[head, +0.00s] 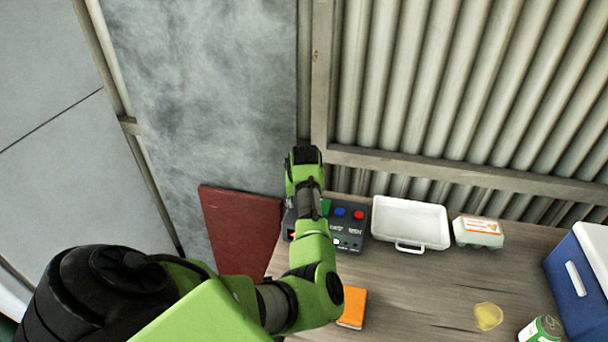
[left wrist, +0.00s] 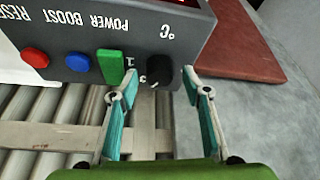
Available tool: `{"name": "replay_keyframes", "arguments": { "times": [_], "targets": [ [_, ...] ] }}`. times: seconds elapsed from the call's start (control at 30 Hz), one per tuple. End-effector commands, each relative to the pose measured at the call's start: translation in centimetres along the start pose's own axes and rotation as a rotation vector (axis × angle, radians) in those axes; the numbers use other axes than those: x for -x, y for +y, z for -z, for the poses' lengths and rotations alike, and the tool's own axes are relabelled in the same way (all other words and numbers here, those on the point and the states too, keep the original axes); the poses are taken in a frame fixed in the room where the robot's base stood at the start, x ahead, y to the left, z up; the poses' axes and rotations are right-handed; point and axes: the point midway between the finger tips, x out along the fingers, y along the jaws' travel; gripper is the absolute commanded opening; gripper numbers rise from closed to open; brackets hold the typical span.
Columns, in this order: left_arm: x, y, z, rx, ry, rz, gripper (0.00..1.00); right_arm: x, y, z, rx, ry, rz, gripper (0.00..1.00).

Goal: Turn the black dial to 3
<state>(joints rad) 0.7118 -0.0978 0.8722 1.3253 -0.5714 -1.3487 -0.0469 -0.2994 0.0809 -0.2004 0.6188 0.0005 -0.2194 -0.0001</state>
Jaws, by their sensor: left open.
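The black dial (left wrist: 158,76) sits on the dark control box (left wrist: 185,22), which appears upside down in the left wrist view. A small white mark shows on the dial's lower edge; I cannot tell its setting for sure. A "1" and another partly covered figure are printed beside it. My left gripper (left wrist: 157,80) is open, its fingertips on either side of the dial; I cannot tell whether they touch it. In the head view the box (head: 347,228) stands on the bench, and my left arm hides the dial and fingers. My right gripper is out of view.
On the box are a green switch (left wrist: 109,67), a blue button (left wrist: 78,62) and a red button (left wrist: 35,58). A corrugated wall rises behind.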

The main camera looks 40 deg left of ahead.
Motion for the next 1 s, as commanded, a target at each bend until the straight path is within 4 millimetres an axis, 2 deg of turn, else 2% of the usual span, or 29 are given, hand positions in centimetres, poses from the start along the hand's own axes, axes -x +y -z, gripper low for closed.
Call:
{"name": "replay_keyframes", "arguments": {
  "times": [0.5,0.7,1.0],
  "targets": [
    [9.7,0.0,0.1,0.001,0.004,-0.001,0.44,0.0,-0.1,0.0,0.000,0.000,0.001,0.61],
    [11.3,0.0,0.0,-0.001,0.001,0.000,0.44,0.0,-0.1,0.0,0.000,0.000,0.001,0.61],
    [11.4,0.0,0.0,-0.001,0.000,0.000,0.44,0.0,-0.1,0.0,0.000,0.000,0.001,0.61]
  ]
}}
